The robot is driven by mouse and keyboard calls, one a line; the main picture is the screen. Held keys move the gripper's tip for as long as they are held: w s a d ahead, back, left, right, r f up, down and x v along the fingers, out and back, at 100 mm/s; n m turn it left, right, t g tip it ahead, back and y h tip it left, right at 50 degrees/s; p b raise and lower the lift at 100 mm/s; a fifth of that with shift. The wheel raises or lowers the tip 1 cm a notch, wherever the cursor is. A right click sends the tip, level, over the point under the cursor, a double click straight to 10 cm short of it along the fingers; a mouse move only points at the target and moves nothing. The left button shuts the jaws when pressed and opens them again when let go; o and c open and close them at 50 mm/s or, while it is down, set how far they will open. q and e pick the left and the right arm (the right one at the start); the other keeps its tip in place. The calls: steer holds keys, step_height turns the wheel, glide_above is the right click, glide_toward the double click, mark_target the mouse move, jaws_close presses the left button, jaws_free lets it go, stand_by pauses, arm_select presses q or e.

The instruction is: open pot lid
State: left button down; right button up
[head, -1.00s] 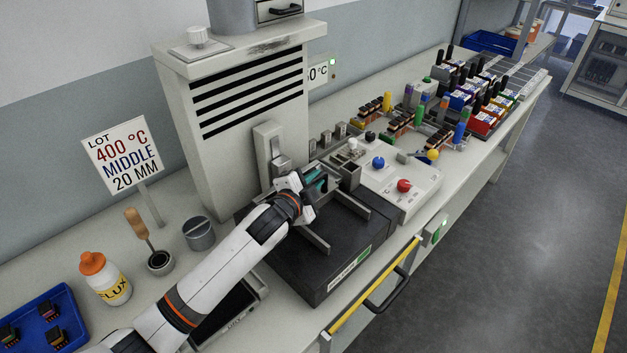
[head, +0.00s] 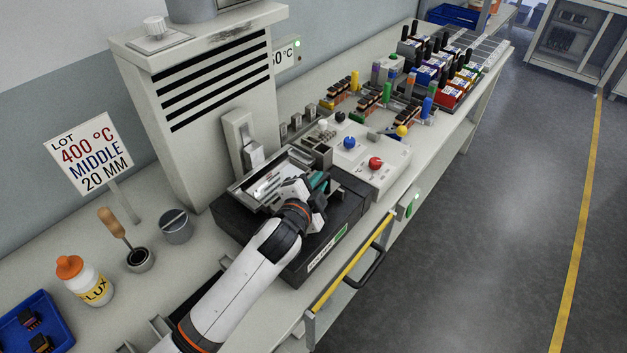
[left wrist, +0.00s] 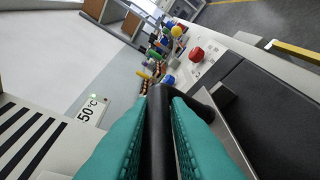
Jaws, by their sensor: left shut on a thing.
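The pot is a low black box (head: 297,270) on the bench in front of a tall vented housing. A silver-rimmed opening with bright, shiny metal inside (head: 268,187) shows at its back left. A dark, flat lid (head: 348,196) lies at the front right of the opening, partly hidden by my arm. My left gripper (head: 318,184) is over the pot, with teal fingers shut on a black bar-shaped handle (left wrist: 160,125), which stands between them in the left wrist view. My right gripper is not in view.
A control box with a red button (head: 375,162) stands right of the pot. A yellow rail (head: 350,275) runs along the bench front. A flux bottle (head: 84,281), a grey cup (head: 176,227) and a blue tray (head: 40,325) are on the left. Coloured connectors stand at the back right.

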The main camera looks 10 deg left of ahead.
arm_select(q)
steer(key=c, duration=1.4)
jaws_free()
steer(key=shift+w, duration=0.1)
steer(key=b+v, duration=0.1)
steer(key=v, duration=1.1)
